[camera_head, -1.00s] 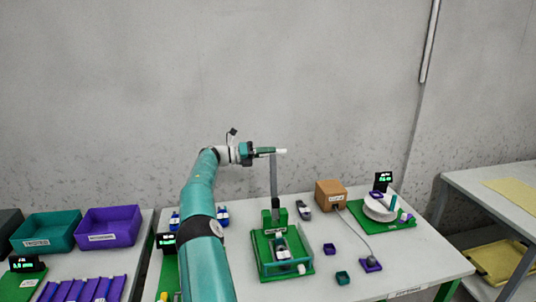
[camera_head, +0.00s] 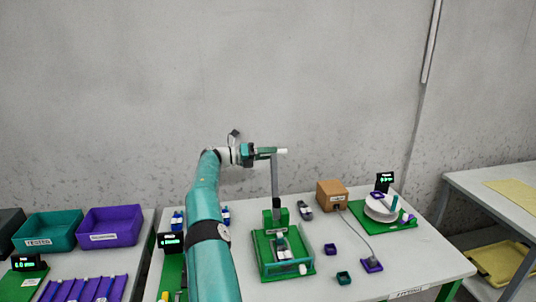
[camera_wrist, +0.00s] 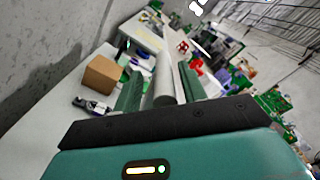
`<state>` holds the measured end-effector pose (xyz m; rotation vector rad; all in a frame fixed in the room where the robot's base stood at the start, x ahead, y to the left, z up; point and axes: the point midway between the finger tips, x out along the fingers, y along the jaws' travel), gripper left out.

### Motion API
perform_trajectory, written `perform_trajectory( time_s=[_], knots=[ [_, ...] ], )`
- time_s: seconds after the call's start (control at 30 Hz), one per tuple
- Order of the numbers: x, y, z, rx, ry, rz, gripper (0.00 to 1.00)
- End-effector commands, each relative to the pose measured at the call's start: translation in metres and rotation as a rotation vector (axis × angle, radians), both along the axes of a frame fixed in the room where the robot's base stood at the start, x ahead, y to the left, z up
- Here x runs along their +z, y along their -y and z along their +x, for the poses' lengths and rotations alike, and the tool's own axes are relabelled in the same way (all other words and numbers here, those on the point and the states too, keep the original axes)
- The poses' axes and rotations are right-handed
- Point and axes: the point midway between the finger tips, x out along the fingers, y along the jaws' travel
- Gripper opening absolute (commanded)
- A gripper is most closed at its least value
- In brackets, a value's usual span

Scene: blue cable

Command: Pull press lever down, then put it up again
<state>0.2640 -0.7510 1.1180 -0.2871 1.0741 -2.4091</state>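The press (camera_head: 274,218) is green and stands in a green tray (camera_head: 264,272) on the middle table. Its grey lever (camera_head: 275,180) points straight up, with a pale round handle (camera_head: 282,151) at the top sticking out to the right. My gripper (camera_head: 267,153) is at the lever top, at handle height. In the wrist view the grey-white handle (camera_wrist: 164,82) lies between the two green fingers of my gripper (camera_wrist: 160,90). A gap shows between the left finger and the handle; the right finger is close to it. The handle's near end is partly hidden by the gripper body.
A brown box (camera_head: 332,195) and a white round device (camera_head: 381,207) on a green mat stand to the right. Small purple (camera_head: 330,249) and teal (camera_head: 344,278) trays lie in front. Purple (camera_head: 109,226) and teal (camera_head: 46,232) bins stand on the left table. Space above the tables is clear.

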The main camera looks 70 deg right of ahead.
Motion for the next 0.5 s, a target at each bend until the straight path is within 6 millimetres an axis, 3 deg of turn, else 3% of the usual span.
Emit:
perform_trajectory(
  time_s=[0.17,0.5],
  knots=[
    [0.002,-0.002,0.004,0.002,-0.001,-0.003,0.41],
    [0.001,-0.029,0.048,0.002,0.001,-0.003,0.41]
  ],
)
